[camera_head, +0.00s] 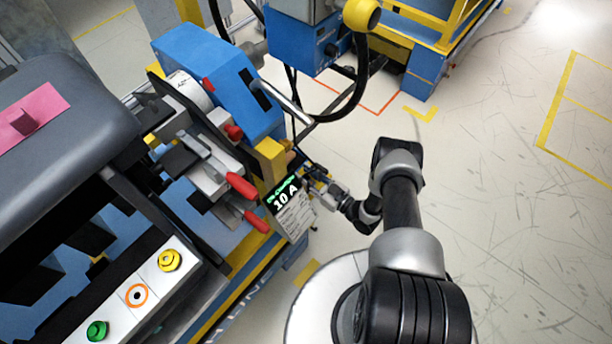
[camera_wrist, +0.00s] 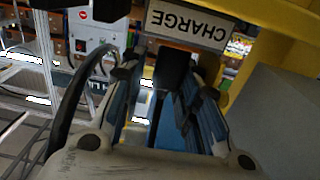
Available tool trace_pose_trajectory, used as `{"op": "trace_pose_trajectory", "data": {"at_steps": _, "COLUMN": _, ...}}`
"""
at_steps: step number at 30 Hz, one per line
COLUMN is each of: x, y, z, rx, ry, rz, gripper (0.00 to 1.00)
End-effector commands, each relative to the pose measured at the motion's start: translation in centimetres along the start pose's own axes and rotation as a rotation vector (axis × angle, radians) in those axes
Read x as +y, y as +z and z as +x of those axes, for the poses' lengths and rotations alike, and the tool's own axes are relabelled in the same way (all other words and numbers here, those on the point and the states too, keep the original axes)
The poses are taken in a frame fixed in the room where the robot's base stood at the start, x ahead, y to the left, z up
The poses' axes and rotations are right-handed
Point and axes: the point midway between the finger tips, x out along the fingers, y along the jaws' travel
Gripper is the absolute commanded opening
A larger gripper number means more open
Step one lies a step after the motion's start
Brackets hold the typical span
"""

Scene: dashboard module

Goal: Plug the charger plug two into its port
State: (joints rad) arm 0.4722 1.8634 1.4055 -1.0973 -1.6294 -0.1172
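In the head view my gripper (camera_head: 318,186) is small, at the end of my arm, just right of a dark screen (camera_head: 284,198) reading "10 A". In the wrist view my gripper (camera_wrist: 163,82) has its fingers apart, one on each side. A dark block (camera_wrist: 172,68) shows between the fingertips, under a label (camera_wrist: 188,26) reading "CHARGE" upside down. I cannot tell whether this block is charger plug two or part of the port. The fingers do not look closed on it. No plug is clear in the head view.
A black cable (camera_wrist: 72,108) curves along the left of the wrist view. A yellow beam (camera_wrist: 285,25) and a grey surface (camera_wrist: 275,115) lie close at right. Red-handled clamps (camera_head: 241,186) stick out left of the screen. Open floor (camera_head: 500,200) lies to the right.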

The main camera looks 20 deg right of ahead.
Motion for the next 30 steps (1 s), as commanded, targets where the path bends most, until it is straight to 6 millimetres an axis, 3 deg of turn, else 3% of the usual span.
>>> {"op": "trace_pose_trajectory", "data": {"at_steps": 20, "x": -0.8, "y": 0.2, "z": -0.5, "rx": -0.004, "ry": -0.015, "rz": 0.014, "gripper": 0.44}}
{"op": "trace_pose_trajectory", "data": {"at_steps": 23, "x": -0.7, "y": 0.3, "z": -1.7, "rx": -0.005, "ry": -0.01, "rz": 0.015, "gripper": 0.44}}
{"op": "trace_pose_trajectory", "data": {"at_steps": 30, "x": -0.3, "y": 0.2, "z": -6.8, "rx": -0.003, "ry": -0.001, "rz": 0.013, "gripper": 0.44}}
